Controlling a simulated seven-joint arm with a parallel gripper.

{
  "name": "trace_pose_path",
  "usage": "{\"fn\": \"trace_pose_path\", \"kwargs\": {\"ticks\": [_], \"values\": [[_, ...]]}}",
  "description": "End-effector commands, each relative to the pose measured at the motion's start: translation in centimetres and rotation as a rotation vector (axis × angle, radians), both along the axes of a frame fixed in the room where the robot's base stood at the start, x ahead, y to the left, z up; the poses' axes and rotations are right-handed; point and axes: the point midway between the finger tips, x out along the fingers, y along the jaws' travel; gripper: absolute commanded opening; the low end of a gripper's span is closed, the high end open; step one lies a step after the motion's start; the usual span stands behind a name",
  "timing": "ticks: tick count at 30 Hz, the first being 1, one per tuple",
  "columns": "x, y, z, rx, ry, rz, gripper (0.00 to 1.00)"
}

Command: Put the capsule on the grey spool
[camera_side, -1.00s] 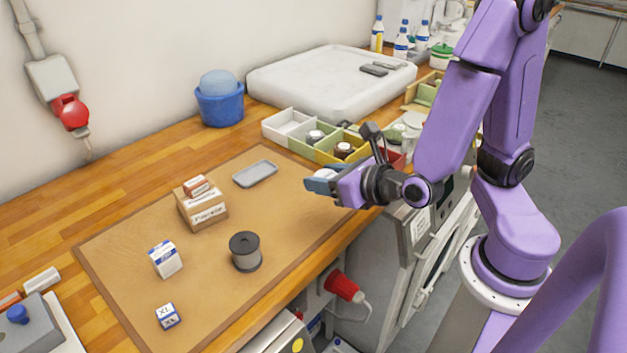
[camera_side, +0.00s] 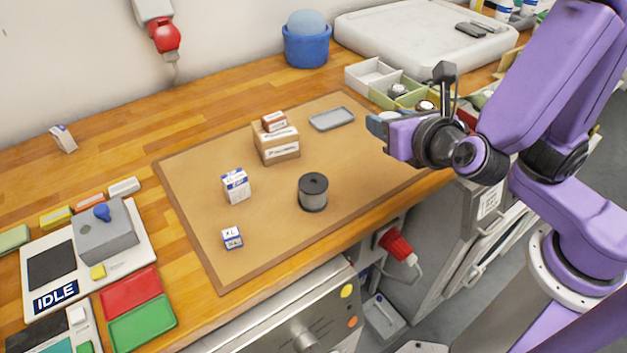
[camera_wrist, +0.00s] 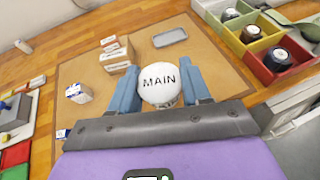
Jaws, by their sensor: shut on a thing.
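My gripper (camera_side: 382,122) is over the right edge of the brown mat, above the worktop. In the wrist view, my gripper (camera_wrist: 160,88) is shut on the capsule (camera_wrist: 159,80), a white round thing marked MAIN, between its blue fingers. In the side view the capsule is mostly hidden by the gripper. The grey spool (camera_side: 313,192) stands upright on the mat, to the left of and nearer than the gripper, with a dark top with a hole and nothing on it. The spool cannot be made out in the wrist view.
Stacked boxes (camera_side: 276,146), a blue-and-white box (camera_side: 236,186), a small XL box (camera_side: 232,238) and a grey tray (camera_side: 332,118) are on the mat (camera_side: 270,220). Bins with dark jars (camera_wrist: 277,60) stand to the right. An IDLE panel (camera_side: 55,295) lies left. The mat around the spool is clear.

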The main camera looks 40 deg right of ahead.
Motion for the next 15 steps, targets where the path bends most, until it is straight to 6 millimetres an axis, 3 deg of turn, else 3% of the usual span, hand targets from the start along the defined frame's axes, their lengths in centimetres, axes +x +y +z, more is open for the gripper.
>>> {"fn": "trace_pose_path", "kwargs": {"ticks": [6, 15], "values": [[-1.9, 1.7, 0.7, 0.001, 0.001, -0.055, 0.18], [-3.9, 2.6, 1.1, 0.000, 0.000, -0.104, 0.18]]}}
